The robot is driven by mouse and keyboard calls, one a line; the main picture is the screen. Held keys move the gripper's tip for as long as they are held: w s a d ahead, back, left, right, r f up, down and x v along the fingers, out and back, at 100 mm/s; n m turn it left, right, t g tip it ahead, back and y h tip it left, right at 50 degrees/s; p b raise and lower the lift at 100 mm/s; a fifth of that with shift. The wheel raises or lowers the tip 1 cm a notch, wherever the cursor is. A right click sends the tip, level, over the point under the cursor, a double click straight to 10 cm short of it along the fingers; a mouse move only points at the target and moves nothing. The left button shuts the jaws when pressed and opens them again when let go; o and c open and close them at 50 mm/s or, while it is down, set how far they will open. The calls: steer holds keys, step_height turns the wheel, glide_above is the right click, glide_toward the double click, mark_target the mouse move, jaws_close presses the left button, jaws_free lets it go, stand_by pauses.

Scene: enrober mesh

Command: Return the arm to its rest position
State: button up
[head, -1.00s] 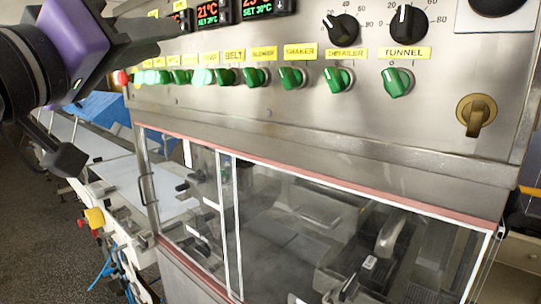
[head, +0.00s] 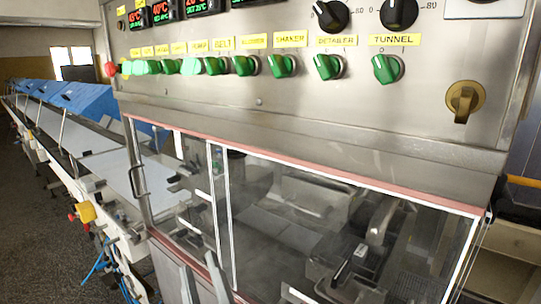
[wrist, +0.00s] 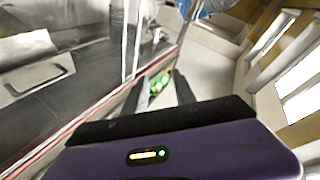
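My gripper (wrist: 160,88) shows in the wrist view as a purple body with two dark fingers spread apart. It is open, with nothing held between the fingers; the lit green spots seen through the gap lie beyond them. In the head view, two pale finger-like shapes at the bottom edge appear to be my gripper (head: 200,268), pointing up in front of the machine's clear cover. The rest of my arm is out of the head view.
The steel control panel (head: 350,110) with green knobs (head: 283,65) fills the upper head view. Below it is the clear window cover (head: 290,215) with white edging. A conveyor (head: 85,135) runs back at left, beside open floor (head: 40,235). A brass handle (head: 464,100) is at right.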

steer(key=s+d+f+m+g+h, duration=0.1)
steer(key=s+d+f+m+h, duration=0.2)
steer(key=s+d+f, duration=0.3)
steer(key=s+d+f+m+g+h, duration=0.2)
steer(key=s+d+f, duration=0.5)
steer(key=s+d, duration=0.7)
steer(key=s+d+f+m+g+h, duration=0.1)
steer(key=s+d+f+m+h, duration=0.3)
steer(key=s+d, duration=0.6)
steer(key=s+f+m, duration=0.1)
steer(key=s+f, duration=0.1)
steer(key=s, duration=0.1)
steer(key=shift+s+d+f+m+g, duration=0.15)
steer(key=shift+s+d+m+g, duration=0.15)
steer(key=shift+s+d, duration=0.1)
